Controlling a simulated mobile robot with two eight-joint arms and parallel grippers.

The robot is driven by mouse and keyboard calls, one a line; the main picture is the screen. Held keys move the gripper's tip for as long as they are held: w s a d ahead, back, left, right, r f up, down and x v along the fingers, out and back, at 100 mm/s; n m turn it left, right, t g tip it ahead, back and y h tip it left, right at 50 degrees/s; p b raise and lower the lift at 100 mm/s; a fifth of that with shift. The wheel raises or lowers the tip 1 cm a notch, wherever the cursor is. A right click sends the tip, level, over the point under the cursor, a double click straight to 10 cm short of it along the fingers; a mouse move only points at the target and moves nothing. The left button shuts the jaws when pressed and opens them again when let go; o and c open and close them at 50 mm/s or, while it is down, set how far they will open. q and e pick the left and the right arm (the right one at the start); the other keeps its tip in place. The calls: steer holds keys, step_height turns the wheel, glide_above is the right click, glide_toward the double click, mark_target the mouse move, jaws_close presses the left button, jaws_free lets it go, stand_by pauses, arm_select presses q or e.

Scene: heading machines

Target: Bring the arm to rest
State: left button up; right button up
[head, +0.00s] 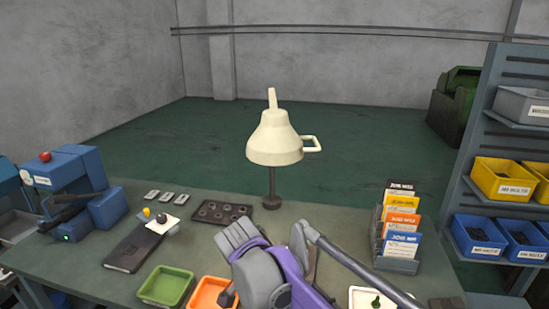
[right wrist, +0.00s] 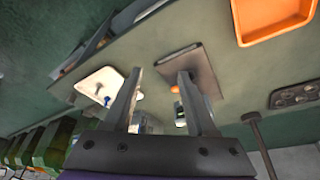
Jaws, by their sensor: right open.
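My right arm (head: 275,270), with grey and purple links, reaches over the front middle of the bench in the head view. Its fingertips cannot be made out there. In the right wrist view my right gripper (right wrist: 158,88) shows two grey fingers spread apart with nothing held between them. Beyond the fingers are a dark flat pad (right wrist: 197,62) and a white tray (right wrist: 100,82) with small parts in it. I cannot tell the exact height of the fingers above the bench. My left gripper is not in view.
A cream lamp (head: 275,140) stands behind my arm. A green tray (head: 166,287) and an orange tray (head: 210,293) lie left of it. A card rack (head: 398,264) stands at right. A blue machine (head: 75,190) is at far left, and shelved bins (head: 505,180) are at far right.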

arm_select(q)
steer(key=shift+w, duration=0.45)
arm_select(e)
steer(key=s+d+f+n+t+y, duration=0.1)
steer(key=s+d+f+n, duration=0.4)
steer(key=s+d, duration=0.3)
steer(key=s+d+f+n+t+y, duration=0.2)
steer(key=s+d+f+n, duration=0.2)
steer(key=s+d, duration=0.5)
step_height(320, 180, down, 2)
steer(key=shift+d+f+n, duration=0.1)
steer(key=shift+d+n, duration=0.3)
steer(key=shift+d, duration=0.2)
steer(key=shift+w, duration=0.1)
